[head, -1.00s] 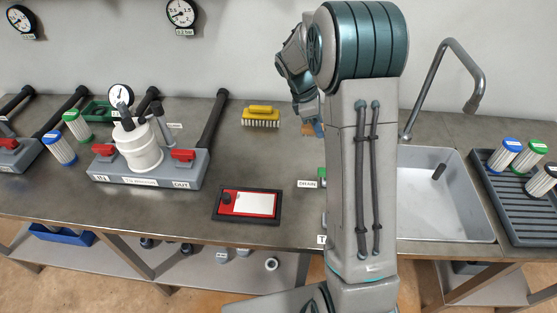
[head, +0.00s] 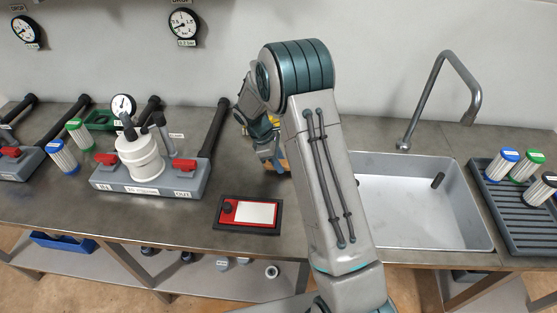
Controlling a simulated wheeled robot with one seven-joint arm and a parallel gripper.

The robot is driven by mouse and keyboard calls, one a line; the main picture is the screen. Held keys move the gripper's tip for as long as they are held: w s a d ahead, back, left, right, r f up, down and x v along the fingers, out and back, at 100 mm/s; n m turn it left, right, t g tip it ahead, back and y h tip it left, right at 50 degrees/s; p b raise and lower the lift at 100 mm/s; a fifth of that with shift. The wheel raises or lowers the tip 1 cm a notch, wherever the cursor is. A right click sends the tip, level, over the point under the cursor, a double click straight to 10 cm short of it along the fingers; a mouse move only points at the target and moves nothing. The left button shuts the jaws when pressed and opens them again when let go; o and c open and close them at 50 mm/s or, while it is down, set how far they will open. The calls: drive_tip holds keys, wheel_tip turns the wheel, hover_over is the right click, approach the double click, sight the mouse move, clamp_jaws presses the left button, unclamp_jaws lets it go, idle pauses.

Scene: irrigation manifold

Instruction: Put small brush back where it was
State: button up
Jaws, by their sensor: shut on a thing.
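My gripper (head: 271,157) is over the counter behind the red tray, pointing down. It is shut on a small tan-orange thing, which I take to be the small brush (head: 283,165). Only a bit of it shows beside the fingers, so its bristles and tilt cannot be told. Whether it touches the counter is not clear.
The red tray (head: 228,216) with a white plate lies in front. A grey manifold base (head: 130,187) with a white filter housing stands left. The sink (head: 420,240) and a dark rack (head: 505,207) with cartridges are right. Bare counter lies between manifold and arm.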

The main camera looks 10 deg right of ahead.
drive_tip(key=shift+f, duration=0.2)
drive_tip(key=o, duration=0.9)
drive_tip(key=shift+o, duration=0.2)
drive_tip(key=v, duration=1.2)
drive_tip(key=s+d+r+m+t+y, duration=0.25)
drive_tip(key=s+r+m, duration=0.45)
drive_tip(key=s+r, duration=0.45)
drive_tip(key=s+d+f+m+t+y, duration=0.1)
drive_tip(key=s+m, duration=0.6)
drive_tip(key=s, duration=1)
drive_tip(key=shift+s+d+f+m+t+y+b, duration=0.25)
drive_tip(key=shift+d+f+m+t+y+b, duration=0.1)
drive_tip(key=shift+d+f+y+b, duration=0.1)
